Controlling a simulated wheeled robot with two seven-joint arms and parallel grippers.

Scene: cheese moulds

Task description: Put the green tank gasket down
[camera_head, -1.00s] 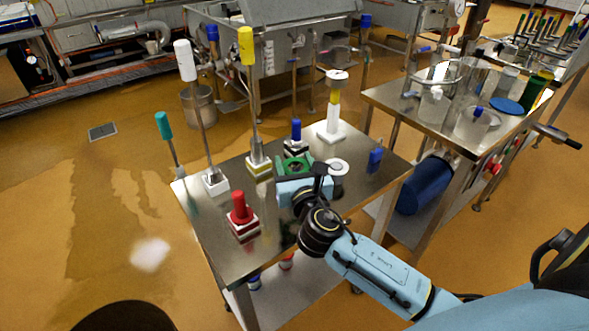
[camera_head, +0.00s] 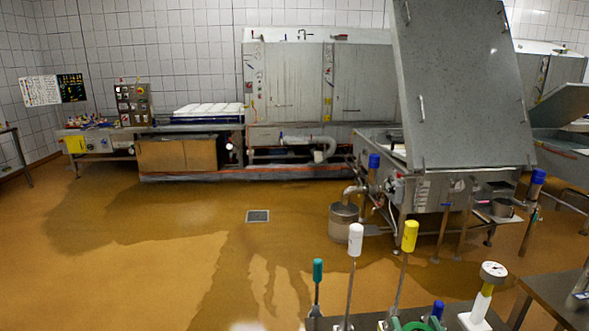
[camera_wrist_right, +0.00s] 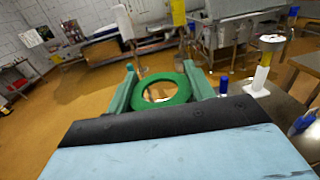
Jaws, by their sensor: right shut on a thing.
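The green tank gasket (camera_wrist_right: 181,96) is a flat ring between the two green fingers of my right gripper (camera_wrist_right: 160,67) in the right wrist view. My right gripper is shut on it. In the head view, only a green sliver of the gasket (camera_head: 411,326) shows at the bottom edge, among the tools. The rest of my right gripper is cut off there. My left gripper is in neither view.
White-handled (camera_head: 355,240), yellow-handled (camera_head: 410,236) and teal-handled (camera_head: 318,270) upright tools stand close by. A blue-topped piece (camera_head: 437,310) and a white stand with a round top (camera_head: 489,282) are to the right. A second steel table (camera_head: 553,290) is further right. Open floor lies beyond.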

